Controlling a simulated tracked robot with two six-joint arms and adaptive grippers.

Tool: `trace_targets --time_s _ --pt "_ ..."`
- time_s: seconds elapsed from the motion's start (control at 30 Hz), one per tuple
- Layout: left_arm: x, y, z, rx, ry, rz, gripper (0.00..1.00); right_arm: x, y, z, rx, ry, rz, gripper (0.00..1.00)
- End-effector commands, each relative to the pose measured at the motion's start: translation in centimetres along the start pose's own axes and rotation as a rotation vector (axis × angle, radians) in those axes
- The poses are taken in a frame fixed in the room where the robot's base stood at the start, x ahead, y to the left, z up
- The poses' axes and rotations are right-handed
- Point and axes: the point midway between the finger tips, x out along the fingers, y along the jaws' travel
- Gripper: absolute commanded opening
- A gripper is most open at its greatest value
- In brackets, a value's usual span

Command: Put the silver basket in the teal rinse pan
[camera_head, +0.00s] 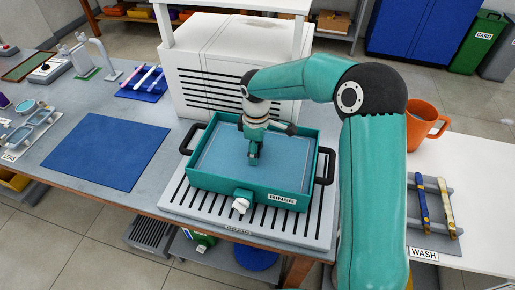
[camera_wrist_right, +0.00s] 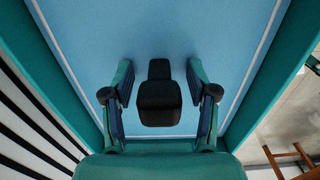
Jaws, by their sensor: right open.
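The teal rinse pan (camera_head: 215,186) sits on a slatted grey drain board, with black side handles, blue liquid inside and a RINSE label on its front. My right gripper (camera_head: 253,160) points down over the middle of the pan. In the right wrist view the gripper (camera_wrist_right: 159,72) is open above the blue surface, and the pan's teal wall (camera_wrist_right: 72,92) runs along the left. A dark blocky shape (camera_wrist_right: 158,97) shows between the fingers; I cannot tell what it is. I do not make out the silver basket in either view. My left gripper is not in view.
A white slatted cabinet (camera_head: 225,75) stands behind the pan. A blue mat (camera_head: 105,150) lies bare on the left. An orange mug (camera_head: 424,122) and a WASH rack with pens (camera_head: 430,215) are on the right table. A white-tipped tap (camera_head: 241,202) sticks out from the pan's front.

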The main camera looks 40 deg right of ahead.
Motion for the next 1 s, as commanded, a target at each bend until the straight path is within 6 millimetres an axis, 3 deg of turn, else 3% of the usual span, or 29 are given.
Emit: trace_targets --time_s 0.27,0.7,1.0 --pt "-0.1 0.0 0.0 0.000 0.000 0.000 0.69 -1.0 0.1 -0.1 0.000 0.002 0.003 0.58" --pt "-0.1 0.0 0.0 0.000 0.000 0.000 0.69 -9.1 0.1 -0.1 0.000 0.004 0.004 0.58" --pt "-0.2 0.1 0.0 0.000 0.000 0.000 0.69 -12.1 0.0 0.0 -0.001 0.000 0.000 0.58"
